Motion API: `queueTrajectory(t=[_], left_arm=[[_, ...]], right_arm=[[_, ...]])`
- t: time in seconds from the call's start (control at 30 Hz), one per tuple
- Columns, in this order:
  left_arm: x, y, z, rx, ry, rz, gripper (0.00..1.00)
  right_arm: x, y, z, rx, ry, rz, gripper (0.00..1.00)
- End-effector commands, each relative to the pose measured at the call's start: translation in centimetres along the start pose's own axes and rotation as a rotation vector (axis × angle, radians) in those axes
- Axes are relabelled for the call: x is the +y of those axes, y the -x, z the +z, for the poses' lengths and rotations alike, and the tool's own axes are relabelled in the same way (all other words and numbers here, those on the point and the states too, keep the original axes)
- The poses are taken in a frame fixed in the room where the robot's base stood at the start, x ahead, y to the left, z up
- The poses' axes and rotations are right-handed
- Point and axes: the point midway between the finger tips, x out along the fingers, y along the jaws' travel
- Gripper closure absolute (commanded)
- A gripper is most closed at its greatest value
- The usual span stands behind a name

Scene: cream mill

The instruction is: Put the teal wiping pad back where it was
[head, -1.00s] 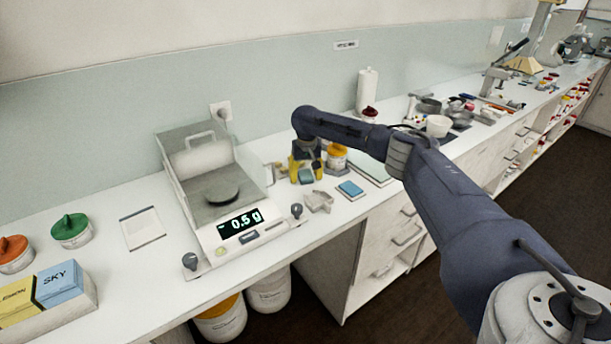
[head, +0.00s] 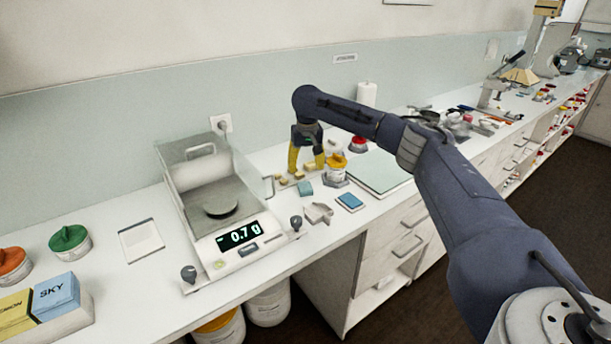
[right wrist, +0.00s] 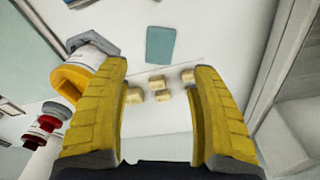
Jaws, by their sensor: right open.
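The teal wiping pad (head: 304,188) lies flat on the white bench, to the right of the balance. It also shows in the right wrist view (right wrist: 160,45), beyond the fingertips and clear of them. My right gripper (head: 306,168) is open and empty, its yellow fingers spread behind the pad in the head view. In the right wrist view the fingers (right wrist: 163,75) frame several small tan blocks (right wrist: 160,92) on the bench, and touch nothing that I can see. My left gripper is out of view.
A yellow-capped jar (head: 336,168) stands close beside the right gripper. The balance (head: 220,205) reads about 0.7 g. A metal piece (head: 318,212) and a blue pad (head: 350,202) lie near the front edge. A pale flat board (head: 380,172) lies right of the jar.

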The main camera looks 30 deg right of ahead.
Motion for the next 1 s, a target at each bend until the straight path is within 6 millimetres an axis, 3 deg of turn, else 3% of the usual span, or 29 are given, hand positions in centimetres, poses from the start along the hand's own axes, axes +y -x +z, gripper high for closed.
queueTrajectory(t=[0.3,1.0], left_arm=[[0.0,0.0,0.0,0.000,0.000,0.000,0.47],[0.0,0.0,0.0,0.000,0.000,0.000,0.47]], right_arm=[[0.0,2.1,0.0,0.000,0.000,0.000,0.37],[0.0,2.1,0.0,0.000,0.000,0.000,0.37]])
